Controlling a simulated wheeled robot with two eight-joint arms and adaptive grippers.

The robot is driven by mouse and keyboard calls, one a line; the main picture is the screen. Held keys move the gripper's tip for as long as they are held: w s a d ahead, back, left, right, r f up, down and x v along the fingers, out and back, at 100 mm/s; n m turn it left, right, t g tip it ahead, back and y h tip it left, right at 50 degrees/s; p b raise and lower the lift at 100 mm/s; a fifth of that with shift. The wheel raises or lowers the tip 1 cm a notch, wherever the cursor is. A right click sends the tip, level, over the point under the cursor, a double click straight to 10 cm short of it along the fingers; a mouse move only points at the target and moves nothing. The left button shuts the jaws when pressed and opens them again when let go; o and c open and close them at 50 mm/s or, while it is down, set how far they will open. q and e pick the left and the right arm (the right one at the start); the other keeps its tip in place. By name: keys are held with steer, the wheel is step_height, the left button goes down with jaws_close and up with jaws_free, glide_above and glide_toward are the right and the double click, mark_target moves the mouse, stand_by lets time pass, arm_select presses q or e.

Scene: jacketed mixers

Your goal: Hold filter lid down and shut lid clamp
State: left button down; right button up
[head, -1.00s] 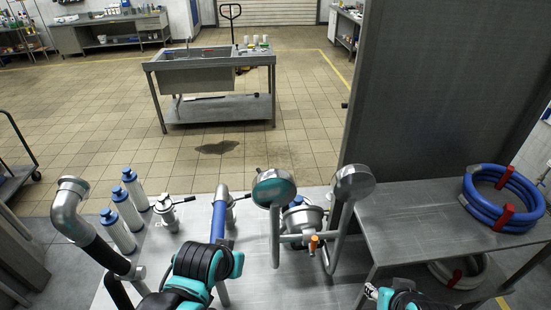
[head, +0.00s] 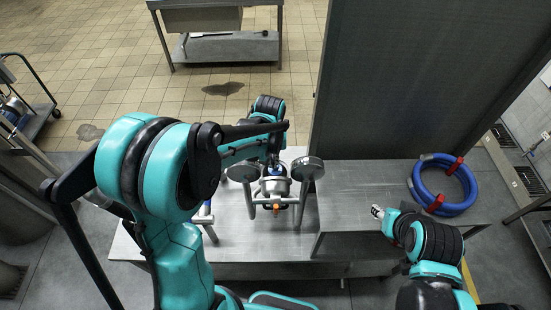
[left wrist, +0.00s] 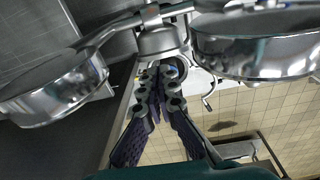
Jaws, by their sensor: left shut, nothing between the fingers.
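The filter (head: 275,187), a small round metal vessel, stands on the steel bench between two pipe stems with round metal heads. An orange-tipped part, perhaps the clamp handle (head: 277,207), is at its near side. My left gripper (head: 273,164) reaches down from the far side over the filter, shut and empty. In the left wrist view its fingertips (left wrist: 160,70) are together, close to the metal filter top (left wrist: 160,42); whether they touch the lid I cannot tell. The lid's edge and the clamp are partly hidden. My right gripper (head: 378,211) is over the side shelf, away from the filter; its jaws are too small to read.
The round heads, left (head: 243,172) and right (head: 310,168), flank my left gripper closely. A grey upright panel (head: 420,80) stands behind the side shelf (head: 350,190). A blue hose coil (head: 455,207) lies on that shelf. The bench front (head: 265,245) is clear.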

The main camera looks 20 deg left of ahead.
mark_target(276, 183)
arm_select(q)
steer(key=shift+g, duration=0.5)
steer(key=f+b, duration=0.2)
steer(key=f, duration=0.2)
steer(key=w+f+b, duration=0.1)
steer(key=f+b, duration=0.1)
steer(key=f, duration=0.3)
steer(key=f+b, duration=0.2)
steer(key=f, duration=0.2)
steer(key=shift+w+d+f, duration=0.15)
steer(key=shift+w+d, duration=0.05)
steer(key=shift+s+d, duration=0.1)
steer(key=shift+s, duration=0.25)
arm_select(e)
steer(key=f, duration=0.5)
steer(key=shift+s+d+f, duration=0.1)
steer(key=shift+s+f, duration=0.25)
arm_select(q)
steer(key=shift+f, duration=0.1)
arm_select(e)
steer(key=shift+s, duration=0.1)
arm_select(q)
steer(key=shift+w+b, duration=0.2)
steer(key=shift+b, duration=0.1)
arm_select(e)
steer(key=shift+s+f, duration=0.2)
